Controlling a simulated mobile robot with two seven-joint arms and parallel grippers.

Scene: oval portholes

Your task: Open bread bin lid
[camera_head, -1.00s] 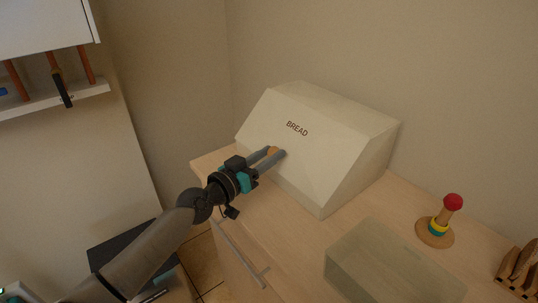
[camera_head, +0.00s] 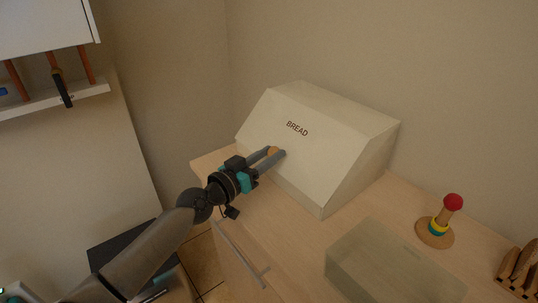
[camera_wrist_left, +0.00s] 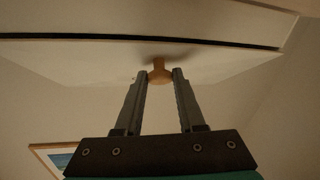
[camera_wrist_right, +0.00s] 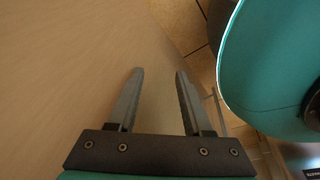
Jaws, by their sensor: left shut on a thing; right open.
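The cream bread bin (camera_head: 340,110) stands on the wooden counter, with BREAD written on its sloping front lid (camera_head: 290,155). The lid looks closed in the head view. A small round wooden knob (camera_head: 273,151) sits low on the lid. My left gripper (camera_head: 278,153) reaches in from the left and is shut on the knob. In the left wrist view the knob (camera_wrist_left: 159,72) lies between the two fingertips. My right gripper (camera_wrist_right: 158,72) is open and empty in the right wrist view; it does not show in the head view.
A translucent box (camera_head: 385,265) stands on the counter (camera_head: 300,235) in front of the bin. A ring stacker with a red top (camera_head: 436,229) and a wooden block (camera_head: 518,270) stand at the right. A shelf (camera_head: 55,98) hangs at upper left. A drawer handle (camera_head: 243,254) is below the counter edge.

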